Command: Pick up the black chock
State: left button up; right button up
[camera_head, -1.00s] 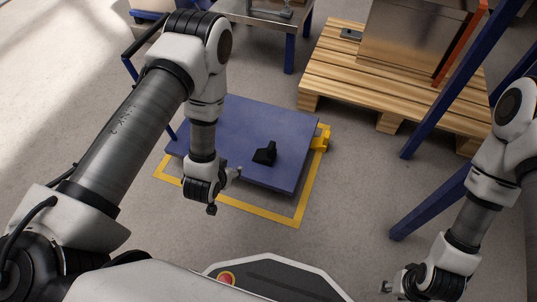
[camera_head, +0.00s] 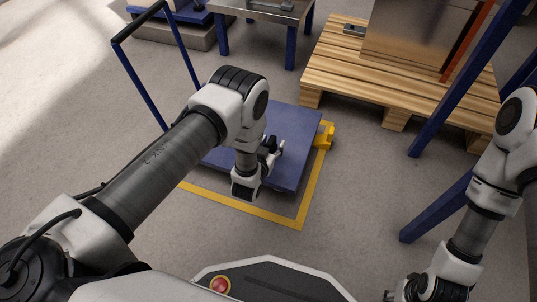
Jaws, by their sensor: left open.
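The black chock (camera_head: 271,141) sits on the blue platform of a cart (camera_head: 300,150), largely hidden behind my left gripper. My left gripper (camera_head: 272,153) is open, with its fingers right at the chock. I cannot tell whether the fingers touch it. My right gripper (camera_head: 391,296) is at the bottom edge of the view, mostly cut off, far from the chock, and its jaws cannot be made out.
A wooden pallet (camera_head: 380,100) with a metal box stands behind right, near blue posts.

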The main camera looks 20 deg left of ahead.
pick_arm(q)
jog(key=shift+r, duration=0.1)
grip_shut()
